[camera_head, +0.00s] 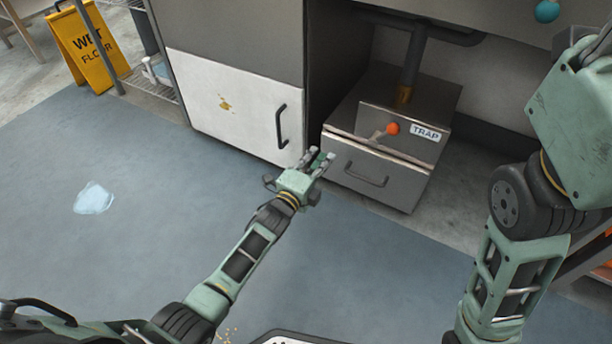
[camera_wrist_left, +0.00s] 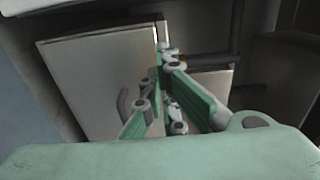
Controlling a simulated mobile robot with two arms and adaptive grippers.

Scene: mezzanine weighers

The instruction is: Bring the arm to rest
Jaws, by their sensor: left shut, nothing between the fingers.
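My left arm reaches from the bottom left of the head view. Its left gripper (camera_head: 322,160) is shut and empty, in front of the gap between a white cabinet door and a grey metal box. In the left wrist view my left gripper (camera_wrist_left: 160,80) shows its green fingers closed together, with the pale door behind. My right arm stands at the right of the head view, its upper links raised and folded; its gripper is not in view.
The white cabinet door (camera_head: 232,108) with a dark handle is shut. The box labelled TRAP (camera_head: 375,180) has a drawer handle and an orange-knobbed lever (camera_head: 392,129). A wet floor sign (camera_head: 85,50) stands back left. A puddle (camera_head: 93,198) lies on the open blue floor (camera_head: 150,240).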

